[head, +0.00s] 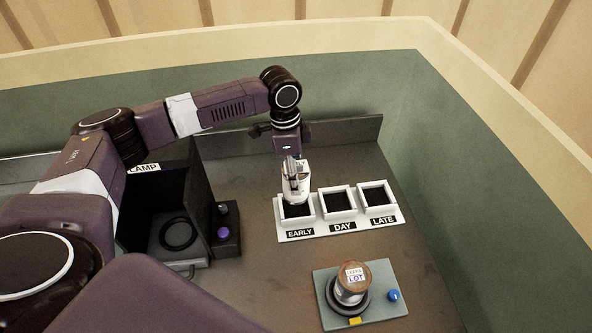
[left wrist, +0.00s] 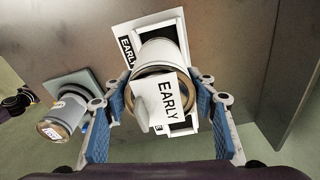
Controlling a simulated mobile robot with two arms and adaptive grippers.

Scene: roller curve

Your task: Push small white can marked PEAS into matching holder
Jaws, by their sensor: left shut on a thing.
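No can marked PEAS can be read in these views. My left gripper (head: 291,178) is shut on a pale can (left wrist: 158,52) with a brown rim and a white tag reading EARLY (left wrist: 172,100). In the left wrist view, the blue-padded fingers of the gripper (left wrist: 160,92) sit on both sides of it. In the head view, the can is at the EARLY compartment of a white holder (head: 340,228) with three square wells marked EARLY, DAY and LATE. I cannot tell whether its lower end is inside the well. The DAY and LATE wells look empty. My right gripper is not in view.
A can with a brown top and a LOT label (head: 351,283) stands on a grey-green base (head: 386,312) with a blue knob, front right. A black open box marked LAMP (head: 160,205) stands left of the holder. Walls close the back and right.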

